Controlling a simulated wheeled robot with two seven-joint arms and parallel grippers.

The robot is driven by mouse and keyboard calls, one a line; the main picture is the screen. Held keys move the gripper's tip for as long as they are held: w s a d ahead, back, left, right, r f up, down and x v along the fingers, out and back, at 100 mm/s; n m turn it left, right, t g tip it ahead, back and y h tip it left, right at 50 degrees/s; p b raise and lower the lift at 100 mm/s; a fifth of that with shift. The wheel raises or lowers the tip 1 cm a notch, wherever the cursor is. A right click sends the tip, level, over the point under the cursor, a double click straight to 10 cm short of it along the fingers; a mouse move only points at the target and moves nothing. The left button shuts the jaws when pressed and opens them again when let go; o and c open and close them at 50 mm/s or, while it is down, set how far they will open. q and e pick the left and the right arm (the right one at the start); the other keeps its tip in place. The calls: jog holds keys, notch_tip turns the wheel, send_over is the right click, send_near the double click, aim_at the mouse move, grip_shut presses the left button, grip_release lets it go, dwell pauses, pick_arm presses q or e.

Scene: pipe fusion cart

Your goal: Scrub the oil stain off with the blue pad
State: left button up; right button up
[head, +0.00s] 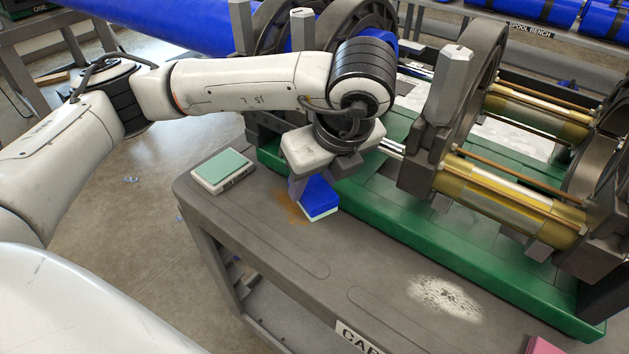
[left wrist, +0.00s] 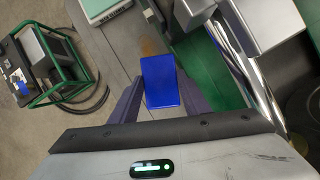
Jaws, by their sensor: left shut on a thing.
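The blue pad (head: 319,196) has a pale underside and is held low over the grey cart top, at the right edge of the oil stain. Whether it touches the top I cannot tell. My left gripper (head: 312,188) is shut on the pad, its dark fingers on either side of it; the pad also shows in the left wrist view (left wrist: 160,81) between the fingers. The brown-orange oil stain (head: 289,204) lies on the cart top, partly hidden by the gripper and pad. A bit of the stain (left wrist: 149,47) shows beyond the pad in the left wrist view. My right gripper is not in view.
A whitish powdery patch (head: 444,297) is on the cart top (head: 300,270) at front right, with a pink item (head: 543,346) at the bottom edge. The green-based fusion machine (head: 400,215) stands close behind the gripper.

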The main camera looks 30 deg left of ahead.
aim_at(314, 189)
pick_arm(q)
jog(key=shift+r, duration=0.5)
jog(key=shift+r+p, duration=1.25)
jog(key=shift+r, duration=0.3)
jog(key=shift+f, duration=0.1)
